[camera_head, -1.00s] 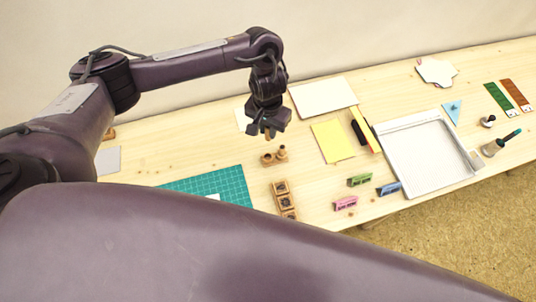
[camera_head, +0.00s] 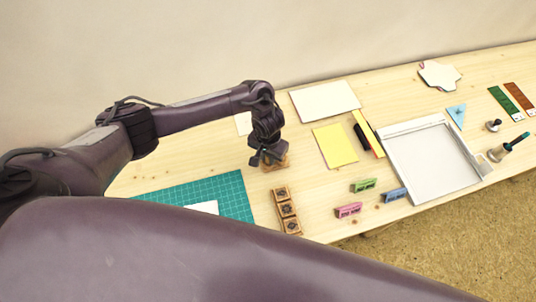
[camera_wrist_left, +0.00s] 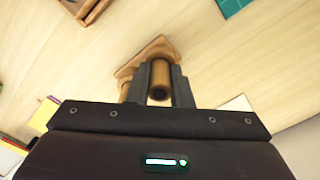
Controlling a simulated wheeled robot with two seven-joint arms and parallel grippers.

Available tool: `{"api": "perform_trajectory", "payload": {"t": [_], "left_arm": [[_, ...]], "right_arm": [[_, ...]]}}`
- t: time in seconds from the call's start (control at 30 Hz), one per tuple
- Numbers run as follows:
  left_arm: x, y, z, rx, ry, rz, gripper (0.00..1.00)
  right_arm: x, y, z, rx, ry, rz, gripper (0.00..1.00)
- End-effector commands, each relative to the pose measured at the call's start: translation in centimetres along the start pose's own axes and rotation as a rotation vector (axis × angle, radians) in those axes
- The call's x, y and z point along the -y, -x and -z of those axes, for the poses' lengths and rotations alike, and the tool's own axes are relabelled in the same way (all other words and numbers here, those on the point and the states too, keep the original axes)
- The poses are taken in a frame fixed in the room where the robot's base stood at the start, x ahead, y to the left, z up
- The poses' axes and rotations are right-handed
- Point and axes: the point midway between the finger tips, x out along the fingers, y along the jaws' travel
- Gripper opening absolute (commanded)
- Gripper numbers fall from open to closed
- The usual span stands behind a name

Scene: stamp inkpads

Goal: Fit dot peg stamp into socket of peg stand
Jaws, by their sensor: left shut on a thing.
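My left gripper (camera_head: 262,160) is low over the wooden peg stand (camera_head: 284,162) and hides much of it in the head view. In the left wrist view, the left gripper (camera_wrist_left: 161,92) is shut on the dot peg stamp (camera_wrist_left: 160,78), a brown cylinder with a dark round end facing the camera. The peg stand (camera_wrist_left: 152,47) shows just behind the fingers. The stamp's far end is hidden, so I cannot tell whether it is inside a socket or above it. My right gripper is not in view.
A row of wooden stamp blocks (camera_head: 286,209) lies in front of the stand. A green cutting mat (camera_head: 232,190) is at left. Yellow paper (camera_head: 335,146), a grey tray (camera_head: 391,160) and pink, green and blue stamps lie to the right. Bare table surrounds the stand.

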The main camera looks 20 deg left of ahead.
Motion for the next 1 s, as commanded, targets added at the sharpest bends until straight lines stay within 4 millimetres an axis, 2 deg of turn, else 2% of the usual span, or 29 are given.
{"api": "perform_trajectory", "payload": {"t": [0.03,0.07,0.2,0.47,0.67,0.8,0.97,1.0], "left_arm": [[0.0,0.0,0.0,-0.001,0.000,0.000,0.02],[0.0,0.0,0.0,-0.001,0.000,0.000,0.21],[0.0,0.0,0.0,-0.001,0.000,0.000,0.40],[0.0,0.0,0.0,-0.001,0.000,0.000,0.41],[0.0,-0.8,0.1,-0.003,0.000,0.000,0.41],[0.0,2.3,0.2,-0.006,-0.001,-0.002,0.41],[-0.1,5.1,-0.2,-0.004,-0.002,-0.001,0.41],[0.0,6.3,-0.1,-0.006,-0.002,0.001,0.41]], "right_arm": [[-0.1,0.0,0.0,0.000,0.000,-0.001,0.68],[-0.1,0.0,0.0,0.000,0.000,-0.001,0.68],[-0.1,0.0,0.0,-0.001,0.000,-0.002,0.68],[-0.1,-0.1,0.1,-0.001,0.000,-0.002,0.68],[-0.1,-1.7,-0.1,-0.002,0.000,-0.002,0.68],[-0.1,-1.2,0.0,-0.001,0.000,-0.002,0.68],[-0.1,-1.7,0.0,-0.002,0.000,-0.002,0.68],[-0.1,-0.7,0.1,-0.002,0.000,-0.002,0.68]]}}
